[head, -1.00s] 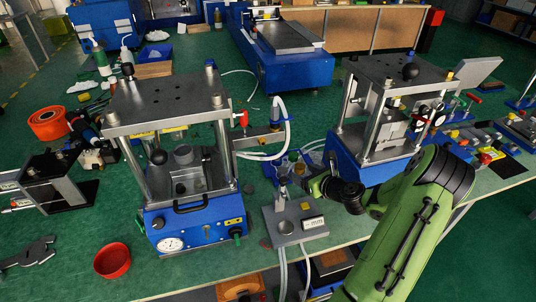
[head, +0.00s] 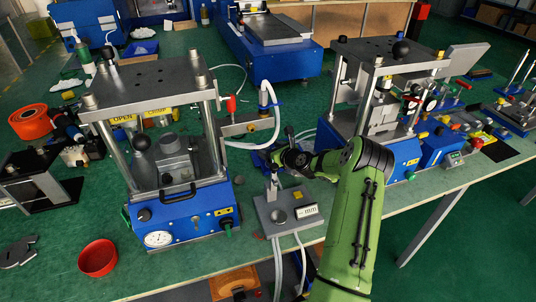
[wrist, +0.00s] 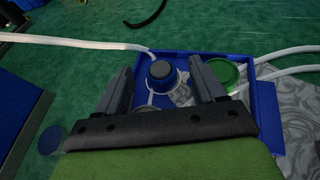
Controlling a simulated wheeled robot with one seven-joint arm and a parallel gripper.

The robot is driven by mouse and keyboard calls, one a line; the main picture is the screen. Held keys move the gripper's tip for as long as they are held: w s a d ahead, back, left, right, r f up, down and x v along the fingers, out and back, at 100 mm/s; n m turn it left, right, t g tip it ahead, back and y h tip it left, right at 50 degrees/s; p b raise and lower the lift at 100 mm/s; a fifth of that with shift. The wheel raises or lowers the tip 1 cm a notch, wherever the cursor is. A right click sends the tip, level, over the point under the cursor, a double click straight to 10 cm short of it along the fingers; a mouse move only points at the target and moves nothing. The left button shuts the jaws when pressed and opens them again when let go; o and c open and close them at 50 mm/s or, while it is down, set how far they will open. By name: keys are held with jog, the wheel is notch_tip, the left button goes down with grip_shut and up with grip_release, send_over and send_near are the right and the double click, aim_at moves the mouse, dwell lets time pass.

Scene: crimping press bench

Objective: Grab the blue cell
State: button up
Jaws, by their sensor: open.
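The blue cell (wrist: 162,76), a short round piece with a dark top, stands in a blue-walled tray (wrist: 265,112) in the wrist view. My gripper (wrist: 160,68) is open, with one grey finger on each side of the blue cell and gaps between. I cannot tell how far down the fingers reach. A green round piece (wrist: 223,74) lies just right of the right finger. In the head view my gripper (head: 283,147) is over the tray, between the two presses, and hides the cell.
The left press (head: 185,210) and right press (head: 405,155) flank my arm. A grey block with a fitting (head: 290,212) sits in front of the tray. White hoses (wrist: 75,41) run close to the tray. A red bowl (head: 97,257) stands at the front left.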

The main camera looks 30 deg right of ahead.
jog(key=shift+s+a+f, duration=0.1)
jog(key=shift+f, duration=0.25)
jog(key=c, duration=0.7)
jog(key=shift+f, duration=0.1)
jog(key=c, duration=0.5)
